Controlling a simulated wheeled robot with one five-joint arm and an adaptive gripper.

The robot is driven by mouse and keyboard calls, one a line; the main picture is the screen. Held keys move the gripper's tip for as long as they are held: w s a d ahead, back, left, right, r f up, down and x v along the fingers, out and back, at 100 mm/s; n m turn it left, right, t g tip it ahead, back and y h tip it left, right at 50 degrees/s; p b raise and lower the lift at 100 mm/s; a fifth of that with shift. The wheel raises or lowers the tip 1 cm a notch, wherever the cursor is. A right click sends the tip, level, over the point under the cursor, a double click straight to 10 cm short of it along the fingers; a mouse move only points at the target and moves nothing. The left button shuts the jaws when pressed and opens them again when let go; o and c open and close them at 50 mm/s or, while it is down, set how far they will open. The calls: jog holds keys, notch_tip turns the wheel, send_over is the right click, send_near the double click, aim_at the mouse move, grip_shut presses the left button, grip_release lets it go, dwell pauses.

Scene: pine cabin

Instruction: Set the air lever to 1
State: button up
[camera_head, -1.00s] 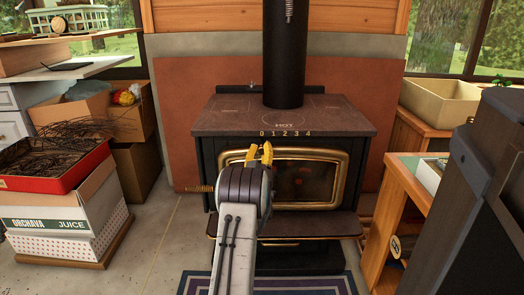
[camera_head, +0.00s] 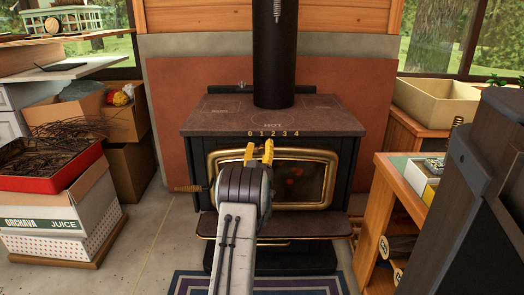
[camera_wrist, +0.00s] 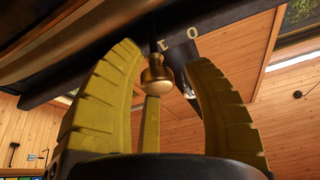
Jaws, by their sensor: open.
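The black stove (camera_head: 200,160) stands ahead, with gold digits 0 to 4 (camera_head: 273,133) along the front edge of its top. The air lever's brass knob (camera_wrist: 157,76) shows in the wrist view between my fingers, with its stem running up near the digits 1 and 0 (camera_wrist: 178,39). The lever looks nearer the 1 than the 0, but its exact setting is unclear. My gripper (camera_head: 258,152) has its yellow fingers open just below the digits; the wrist view shows the open fingers (camera_wrist: 165,72) on both sides of the knob, with gaps.
The door handle (camera_head: 188,189) sticks out left of the stove. Boxes and a red tray (camera_head: 45,180) of twigs stand at left. A wooden shelf unit (camera_head: 385,205) and a dark object (camera_head: 465,200) stand at right. A striped rug (camera_head: 260,284) lies in front.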

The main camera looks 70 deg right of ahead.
jog(key=shift+o, duration=0.6)
jog(key=shift+f, duration=0.1)
jog(key=shift+a, duration=0.15)
jog(key=shift+a+f, duration=0.2)
jog(key=shift+a, duration=0.05)
jog(key=v, duration=1.1)
jog(key=shift+r, duration=0.1)
